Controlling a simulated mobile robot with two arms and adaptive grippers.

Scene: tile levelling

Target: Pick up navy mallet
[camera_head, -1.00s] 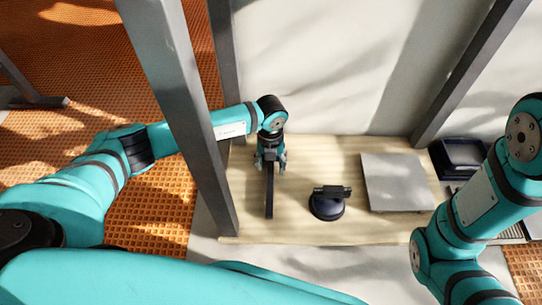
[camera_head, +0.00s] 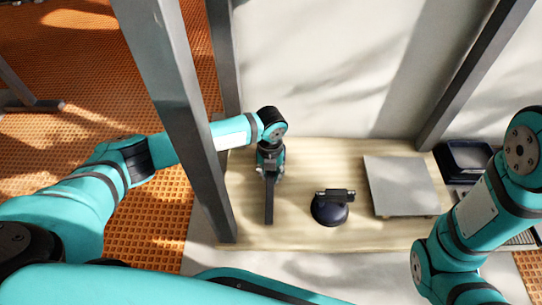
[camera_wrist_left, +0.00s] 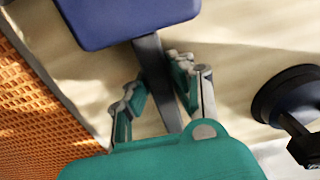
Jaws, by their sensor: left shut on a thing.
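The navy mallet's navy block head (camera_wrist_left: 130,18) shows at the top of the left wrist view, with its dark handle (camera_wrist_left: 152,65) running down between my fingers. In the head view the handle (camera_head: 269,205) points toward the viewer, and the mallet's head is hidden behind my wrist. My left gripper (camera_head: 270,174) is shut on the handle, with one finger on each side; it also shows in the left wrist view (camera_wrist_left: 157,80). I cannot tell whether the mallet touches the board. My right arm shows at the right, but its gripper is out of view.
A dark suction cup (camera_head: 329,209) stands right of the mallet on the pale wooden board (camera_head: 300,236). A grey tile (camera_head: 400,186) lies further right, with a dark tray (camera_head: 466,156) beyond it. A grey post (camera_head: 180,110) stands left, close to my left arm.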

